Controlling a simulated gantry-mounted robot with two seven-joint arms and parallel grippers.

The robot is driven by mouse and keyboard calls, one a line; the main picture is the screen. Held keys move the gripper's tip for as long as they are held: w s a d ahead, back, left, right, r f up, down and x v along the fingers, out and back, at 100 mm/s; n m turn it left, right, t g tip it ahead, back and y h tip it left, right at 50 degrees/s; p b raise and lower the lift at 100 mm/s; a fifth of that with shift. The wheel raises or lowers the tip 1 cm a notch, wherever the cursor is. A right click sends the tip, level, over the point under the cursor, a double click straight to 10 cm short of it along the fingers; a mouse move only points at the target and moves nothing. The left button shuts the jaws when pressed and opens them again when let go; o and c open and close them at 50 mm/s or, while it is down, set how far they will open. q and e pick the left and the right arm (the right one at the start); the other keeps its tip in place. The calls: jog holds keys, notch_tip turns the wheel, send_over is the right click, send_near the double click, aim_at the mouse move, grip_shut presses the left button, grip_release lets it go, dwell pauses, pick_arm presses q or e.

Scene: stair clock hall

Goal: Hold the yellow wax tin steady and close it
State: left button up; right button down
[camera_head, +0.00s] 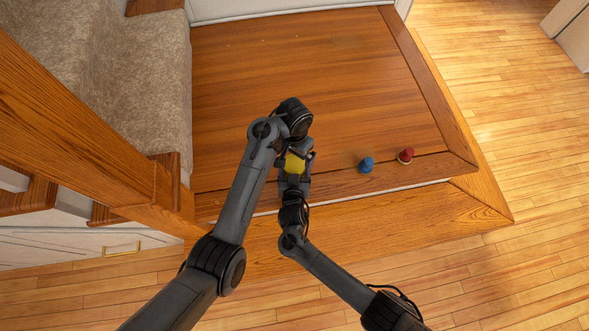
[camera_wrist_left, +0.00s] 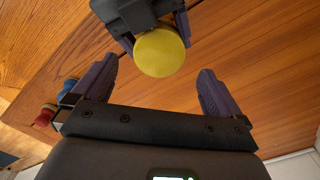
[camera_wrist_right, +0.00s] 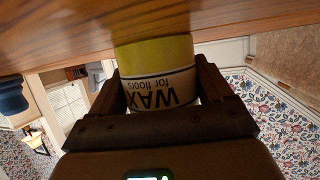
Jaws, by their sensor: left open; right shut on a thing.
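The yellow wax tin (camera_head: 295,164) is at the near edge of the wooden surface, partly hidden by my grippers. In the right wrist view its side (camera_wrist_right: 158,80) shows a yellow band and a white label reading "WAX for floors", upside down in the picture. My right gripper (camera_wrist_right: 158,66) is shut around the tin's side. In the left wrist view the tin's round yellow face (camera_wrist_left: 160,52) shows. My left gripper (camera_wrist_left: 156,68) is open in front of that face, its fingers apart and empty. I cannot tell whether the lid is fully seated.
A blue object (camera_head: 367,164) and a red object (camera_head: 405,155) stand on the wooden surface right of the tin. A wooden stair rail (camera_head: 90,130) and carpeted stairs (camera_head: 120,80) are at the left. The wooden surface (camera_head: 300,60) behind is clear.

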aim_at(294, 163)
pick_arm(q)
jog(key=n, duration=0.2)
jog(key=r+n, duration=0.1)
jog(key=n, duration=0.2)
jog(key=shift+w+a+r+n, duration=0.25)
jog(key=shift+r+n, duration=0.05)
jog(key=shift+r, duration=0.1)
jog(key=r+n, duration=0.1)
jog(key=n, duration=0.1)
jog(key=shift+s+r+n, duration=0.1)
jog(key=shift+n, duration=0.2)
jog(key=shift+s+d+r+n, duration=0.1)
jog(key=shift+d+r+n, duration=0.2)
jog(key=shift+n, duration=0.1)
jog(key=shift+f, duration=0.1)
jog(key=shift+f, duration=0.1)
jog(key=shift+f, duration=3.9)
